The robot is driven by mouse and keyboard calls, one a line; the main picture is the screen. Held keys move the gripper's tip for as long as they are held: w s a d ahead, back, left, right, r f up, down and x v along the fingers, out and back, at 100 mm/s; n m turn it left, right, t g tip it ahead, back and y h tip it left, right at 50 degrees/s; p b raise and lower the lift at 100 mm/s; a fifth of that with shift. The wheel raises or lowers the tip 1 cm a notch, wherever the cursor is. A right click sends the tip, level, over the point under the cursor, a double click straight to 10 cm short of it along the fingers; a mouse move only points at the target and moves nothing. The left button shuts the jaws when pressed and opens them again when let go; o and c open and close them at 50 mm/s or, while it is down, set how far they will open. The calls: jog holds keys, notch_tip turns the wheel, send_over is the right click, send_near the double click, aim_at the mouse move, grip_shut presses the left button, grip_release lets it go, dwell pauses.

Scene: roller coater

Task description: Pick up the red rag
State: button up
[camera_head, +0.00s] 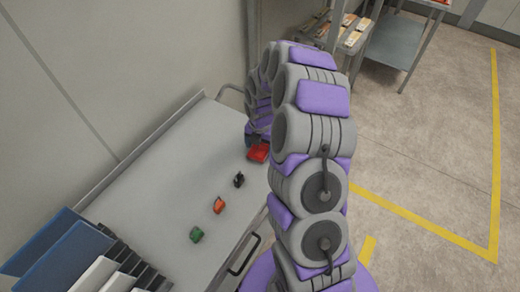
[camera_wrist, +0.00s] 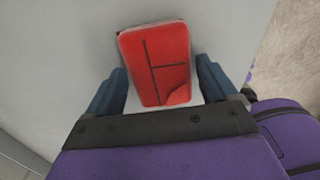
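The red rag (camera_wrist: 158,62) shows in the wrist view as a flat red rectangle with dark crease lines. It lies on the grey tabletop (camera_head: 172,215). In the head view the red rag (camera_head: 258,152) sits near the table's far right edge, right under the end of my arm. My gripper (camera_wrist: 165,88) is open, with one blue-grey finger on each side of the rag. A gap shows between the rag and each finger. The rag's near edge lies close to the gripper's palm in the picture. I cannot tell the gripper's exact height above the table.
A black item (camera_head: 239,180), an orange item (camera_head: 219,205) and a green item (camera_head: 197,234) lie in a row on the table. Blue and grey binders (camera_head: 75,250) stand at the near left. A wall borders the table's left side. A shelf cart (camera_head: 393,42) stands behind.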

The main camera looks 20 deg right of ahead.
aim_at(260, 147)
jog(key=c, duration=0.8)
notch_tip(260, 147, up, 10)
jog(key=p, duration=0.1)
jog(key=shift+p, duration=0.4)
